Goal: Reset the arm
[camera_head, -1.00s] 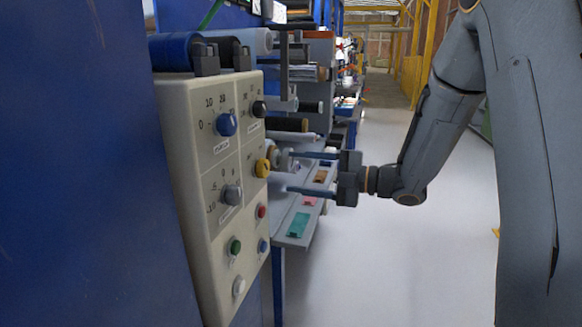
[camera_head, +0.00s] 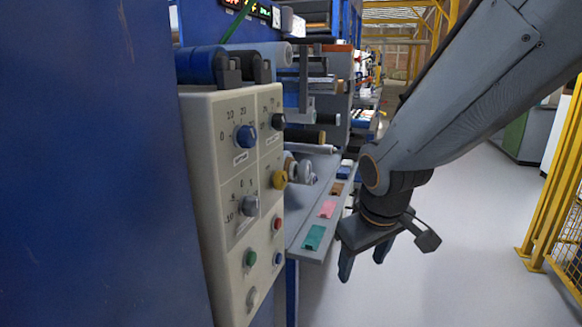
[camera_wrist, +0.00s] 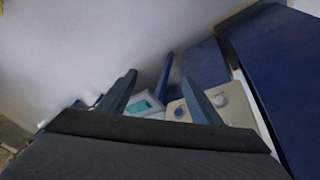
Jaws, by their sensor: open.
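My gripper (camera_head: 362,268) hangs from the arm at the right of the control panel in the head view. Its fingers point down and stand apart, with nothing between them. In the wrist view the two fingers of my gripper (camera_wrist: 165,95) also stand apart and empty. The arm comes in from the upper right and is clear of the panel.
A beige control panel (camera_head: 208,165) with knobs and buttons stands at the left on a blue machine (camera_head: 90,160). A grey shelf (camera_head: 305,252) holds coloured pieces beside my gripper. A yellow fence (camera_head: 560,170) stands at the right. The grey floor between is free.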

